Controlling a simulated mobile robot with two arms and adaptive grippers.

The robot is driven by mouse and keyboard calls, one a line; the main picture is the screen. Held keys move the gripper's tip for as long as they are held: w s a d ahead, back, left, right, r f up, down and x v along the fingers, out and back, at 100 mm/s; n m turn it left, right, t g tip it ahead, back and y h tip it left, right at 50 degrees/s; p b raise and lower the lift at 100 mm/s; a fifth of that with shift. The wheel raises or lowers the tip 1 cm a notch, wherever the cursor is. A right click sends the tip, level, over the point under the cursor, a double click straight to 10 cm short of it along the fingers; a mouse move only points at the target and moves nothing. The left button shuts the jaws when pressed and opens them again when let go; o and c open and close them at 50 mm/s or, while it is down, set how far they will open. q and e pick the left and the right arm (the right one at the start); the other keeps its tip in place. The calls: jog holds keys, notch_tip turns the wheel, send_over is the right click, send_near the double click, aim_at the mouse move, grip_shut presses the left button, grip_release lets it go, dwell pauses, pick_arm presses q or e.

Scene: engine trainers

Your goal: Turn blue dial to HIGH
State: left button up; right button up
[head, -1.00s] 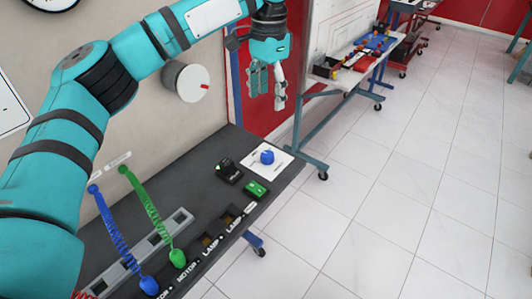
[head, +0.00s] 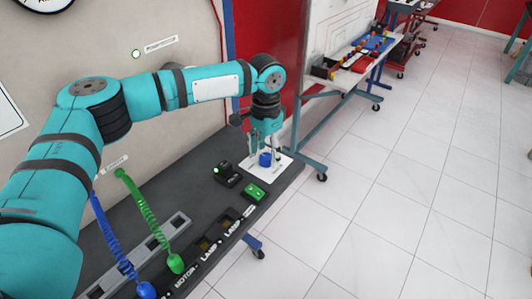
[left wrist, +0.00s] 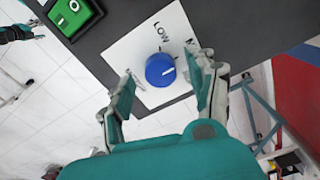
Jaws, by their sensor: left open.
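The blue dial (head: 265,159) sits on a white square plate (head: 283,163) at the far end of the dark bench. My left gripper (head: 265,140) is over it, pointing down, with fingers spread. In the left wrist view the dial (left wrist: 160,70) is between the two open fingers, with a visible gap on the left; contact on the right is unclear. A short white mark on the dial's face points to the right. The word LOW is printed above the dial in that view. HIGH cannot be read. What looks like my right gripper (left wrist: 20,33) is at the left edge, too small to judge.
A green switch box (head: 254,192) and a black switch (head: 227,174) with a green light stand close to the plate. Blue and green coiled cables (head: 148,212) lie nearer on the bench. A whiteboard stand (head: 335,100) is behind. Open floor is to the right.

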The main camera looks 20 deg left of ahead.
pick_arm(q)
jog(key=shift+f, duration=0.6)
